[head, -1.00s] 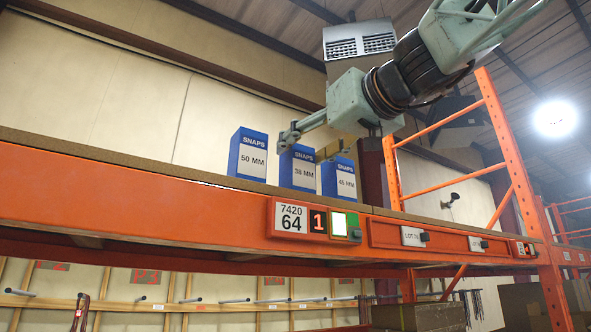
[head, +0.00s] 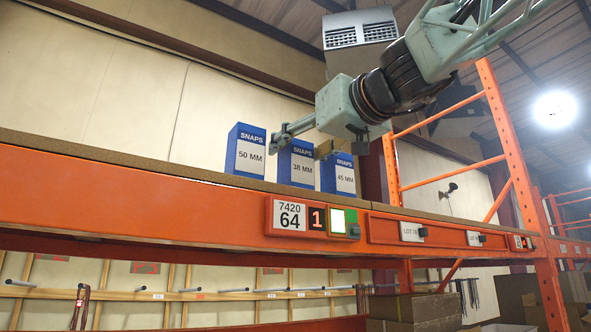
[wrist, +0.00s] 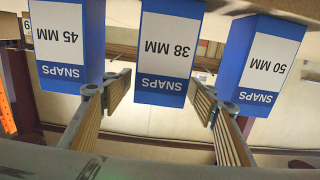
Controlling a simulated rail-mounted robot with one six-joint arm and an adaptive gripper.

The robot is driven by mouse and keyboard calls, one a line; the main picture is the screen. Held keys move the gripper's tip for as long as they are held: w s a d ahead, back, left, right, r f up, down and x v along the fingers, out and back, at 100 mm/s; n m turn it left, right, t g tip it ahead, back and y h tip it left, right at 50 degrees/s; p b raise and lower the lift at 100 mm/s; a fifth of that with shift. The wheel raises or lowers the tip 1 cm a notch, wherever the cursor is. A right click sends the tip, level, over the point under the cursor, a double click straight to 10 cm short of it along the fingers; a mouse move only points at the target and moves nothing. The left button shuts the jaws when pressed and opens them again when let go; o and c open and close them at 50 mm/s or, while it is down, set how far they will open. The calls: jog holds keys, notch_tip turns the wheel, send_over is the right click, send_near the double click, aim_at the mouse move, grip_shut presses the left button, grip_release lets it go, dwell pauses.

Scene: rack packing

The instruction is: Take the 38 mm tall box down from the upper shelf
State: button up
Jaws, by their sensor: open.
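The 38 mm box (head: 302,169), blue with a white label, stands on the upper shelf (head: 150,165) between two like boxes. In the wrist view the 38 mm box (wrist: 168,50) appears upside down in the middle. My gripper (wrist: 160,88) is open. Its two fingers lie to either side of the 38 mm box, near its top end, with a gap on each side. In the head view my gripper (head: 281,137) is at the upper part of the boxes, and one finger crosses in front of the 38 mm box's top edge.
The 50 mm box (head: 246,152) stands left of the 38 mm box and the 45 mm box (head: 338,174) stands right, with narrow gaps. An orange beam (head: 180,205) edges the shelf front. An orange upright frame (head: 505,150) stands at the right.

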jog(key=c, duration=1.1)
jog(key=shift+r, duration=0.1)
notch_tip(320, 180, up, 18)
jog(key=p, duration=0.3)
dwell(0.7)
